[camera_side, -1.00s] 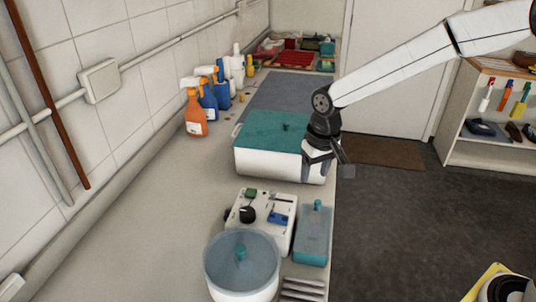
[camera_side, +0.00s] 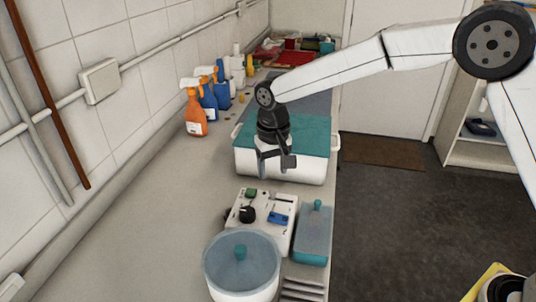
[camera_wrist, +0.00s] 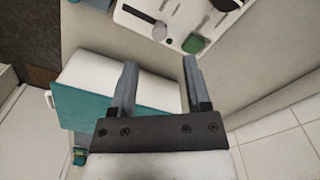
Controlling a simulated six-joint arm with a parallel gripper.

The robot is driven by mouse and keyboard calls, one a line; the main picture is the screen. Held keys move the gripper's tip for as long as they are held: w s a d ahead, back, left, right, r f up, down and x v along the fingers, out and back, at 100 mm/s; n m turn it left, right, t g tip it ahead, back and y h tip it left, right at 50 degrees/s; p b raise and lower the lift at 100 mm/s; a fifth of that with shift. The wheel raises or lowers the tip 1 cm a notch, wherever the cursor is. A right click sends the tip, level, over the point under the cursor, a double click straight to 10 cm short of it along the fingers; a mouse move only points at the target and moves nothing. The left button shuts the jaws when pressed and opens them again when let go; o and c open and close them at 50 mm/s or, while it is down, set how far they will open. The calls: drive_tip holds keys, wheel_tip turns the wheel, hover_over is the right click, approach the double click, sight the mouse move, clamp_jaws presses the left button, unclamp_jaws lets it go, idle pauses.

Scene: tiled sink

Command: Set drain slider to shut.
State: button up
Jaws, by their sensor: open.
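A white control panel (camera_side: 274,237) sits on the counter in the side view, with a black knob (camera_side: 247,214), a green button (camera_side: 251,192) and a blue part (camera_side: 281,217). In the wrist view the panel (camera_wrist: 184,25) is at the top, partly cut off, with a dark slot and a round grey piece (camera_wrist: 159,32) at its end. I cannot tell for sure which part is the drain slider or how it is set. My gripper (camera_side: 277,172) is open and empty, pointing down behind the panel, above the teal-lidded box's near side; its fingers (camera_wrist: 160,66) show in the wrist view.
The teal-lidded white box (camera_side: 285,167) stands behind the panel. A clear-lidded pot (camera_side: 242,290) is in front, and a teal container (camera_side: 312,245) stands right of the panel. Spray bottles (camera_side: 196,113) line the wall. Bare counter (camera_side: 170,220) lies left.

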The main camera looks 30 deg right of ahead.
sight(273, 190)
drive_tip(key=shift+f, duration=3.4)
clamp_jaws()
